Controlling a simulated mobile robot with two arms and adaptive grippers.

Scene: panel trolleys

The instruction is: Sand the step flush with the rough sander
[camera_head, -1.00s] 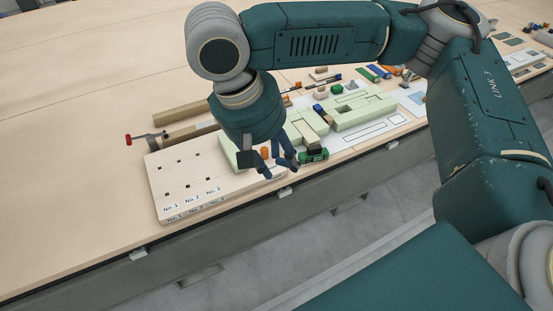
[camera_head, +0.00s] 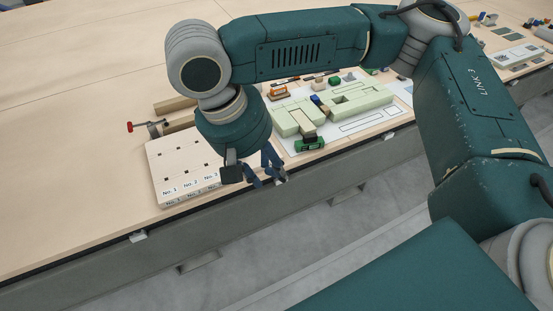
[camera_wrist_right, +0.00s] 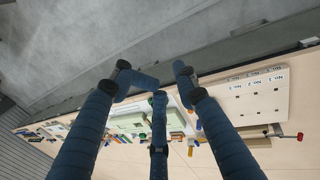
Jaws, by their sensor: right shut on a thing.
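My right gripper (camera_head: 266,172) hangs over the table's front edge, right of the numbered board, with its blue fingers pointing down. Its fingers are closed in on something that I cannot make out; in the right wrist view the fingers (camera_wrist_right: 168,85) show grey floor beyond the tips. A green and black tool (camera_head: 309,145) lies on the front edge of the white sheet. An orange-topped tool (camera_head: 278,93) lies farther back. I cannot tell which is the rough sander. Pale green panels (camera_head: 361,98) lie on the sheet, with raised parts; the step is too small to tell. My left gripper is out of view.
The white numbered board (camera_head: 183,158) lies left of my gripper. A red-ended clamp (camera_head: 146,127) and wooden bars (camera_head: 176,105) lie behind it. Small parts lie on the table beyond the panels. The table's left side is clear.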

